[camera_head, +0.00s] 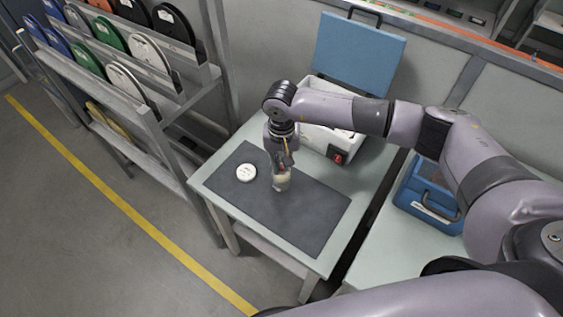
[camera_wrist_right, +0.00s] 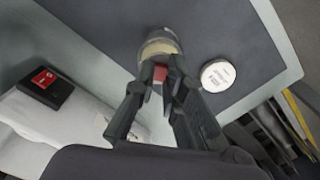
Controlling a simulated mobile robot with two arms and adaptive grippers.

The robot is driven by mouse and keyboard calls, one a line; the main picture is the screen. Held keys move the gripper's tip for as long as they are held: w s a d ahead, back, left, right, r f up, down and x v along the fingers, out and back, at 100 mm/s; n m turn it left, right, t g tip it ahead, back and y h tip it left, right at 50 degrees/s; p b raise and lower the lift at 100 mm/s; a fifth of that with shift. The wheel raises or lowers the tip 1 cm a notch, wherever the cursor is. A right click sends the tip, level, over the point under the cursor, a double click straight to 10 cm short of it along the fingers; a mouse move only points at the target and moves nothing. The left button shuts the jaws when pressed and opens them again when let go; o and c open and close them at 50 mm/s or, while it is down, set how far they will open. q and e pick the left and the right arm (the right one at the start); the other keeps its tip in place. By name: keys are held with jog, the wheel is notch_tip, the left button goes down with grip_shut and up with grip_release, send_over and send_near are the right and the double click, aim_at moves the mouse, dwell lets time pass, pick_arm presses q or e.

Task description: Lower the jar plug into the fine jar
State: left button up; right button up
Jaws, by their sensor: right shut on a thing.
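The jar (camera_head: 281,184) is a small, pale, partly clear vessel upright on the dark mat, directly below my right gripper (camera_head: 284,164). In the right wrist view the jar (camera_wrist_right: 158,44) shows its cream-coloured round top just beyond the fingertips. My right gripper (camera_wrist_right: 160,88) is shut on a small red piece (camera_wrist_right: 160,73), which I take to be the jar plug. The piece is at the jar's mouth in the picture; I cannot tell whether it is above the mouth or partly inside. My left gripper is not in view.
A white round lid-like disc (camera_head: 246,172) lies on the dark mat (camera_head: 310,222), left of the jar. Behind stands a white machine with a red switch (camera_head: 338,157) and a raised blue lid (camera_head: 358,55). A blue case (camera_head: 428,196) is right. A rack (camera_head: 150,125) stands left.

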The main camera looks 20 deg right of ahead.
aim_at(282, 167)
jog(key=shift+f+b, duration=0.1)
jog(key=shift+b, duration=0.35)
dwell(0.6)
jog(key=shift+f+b, duration=0.6)
jog(key=shift+b, duration=0.15)
jog(key=shift+s+f, duration=0.25)
dwell(0.5)
jog(key=shift+s+f+b, duration=0.2)
jog(key=shift+f+b, duration=0.15)
jog(key=shift+b, duration=0.5)
jog(key=o, duration=0.8)
jog(key=shift+w+f, duration=0.2)
jog(key=shift+w, duration=0.1)
jog(key=shift+d+r, duration=0.1)
